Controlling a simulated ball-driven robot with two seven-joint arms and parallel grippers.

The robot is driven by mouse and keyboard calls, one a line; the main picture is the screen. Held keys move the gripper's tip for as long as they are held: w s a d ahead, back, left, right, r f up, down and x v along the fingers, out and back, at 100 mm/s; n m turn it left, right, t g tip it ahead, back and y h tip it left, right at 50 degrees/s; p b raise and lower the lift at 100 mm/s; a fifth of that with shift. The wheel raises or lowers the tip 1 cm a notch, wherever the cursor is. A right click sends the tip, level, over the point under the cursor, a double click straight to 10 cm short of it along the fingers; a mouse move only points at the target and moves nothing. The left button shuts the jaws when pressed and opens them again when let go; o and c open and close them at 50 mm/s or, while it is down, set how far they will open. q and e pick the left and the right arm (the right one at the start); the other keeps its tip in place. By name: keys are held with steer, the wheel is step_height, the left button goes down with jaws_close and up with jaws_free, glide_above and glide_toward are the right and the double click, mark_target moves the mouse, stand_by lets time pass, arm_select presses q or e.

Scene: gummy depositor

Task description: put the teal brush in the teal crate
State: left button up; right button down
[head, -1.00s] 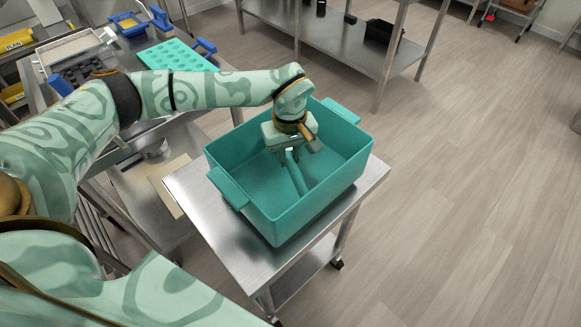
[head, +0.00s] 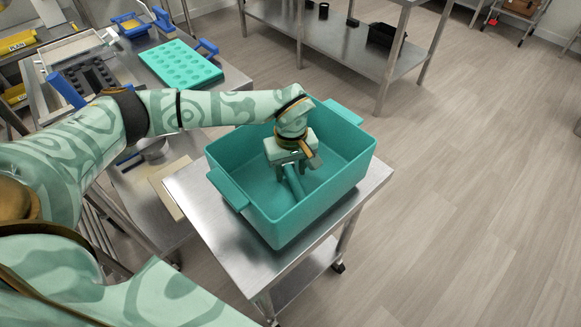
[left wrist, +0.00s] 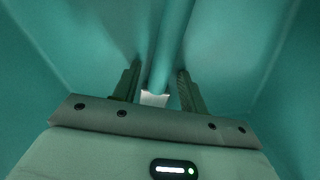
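The teal crate (head: 317,208) stands open on a steel cart. The teal brush (head: 294,184) is inside it, its handle slanting below my left gripper (head: 289,175). In the left wrist view, the brush handle (left wrist: 167,50) runs between the two fingers of my left gripper (left wrist: 159,75), with a visible gap on each side. A small white part shows at the near end of the handle. The fingers are apart and down inside the crate walls. I cannot tell whether the brush touches the crate floor. My right gripper is not in view.
The cart top (head: 205,205) is bare left of the crate. At upper left, a bench holds a teal mold tray (head: 180,63) and blue-handled equipment. A steel shelf (head: 345,42) stands behind. The floor on the right is clear.

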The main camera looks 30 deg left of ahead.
mark_target(291, 172)
arm_select(q)
step_height(291, 172, up, 12)
steer(key=p, duration=0.3)
steer(key=shift+d+r, duration=0.1)
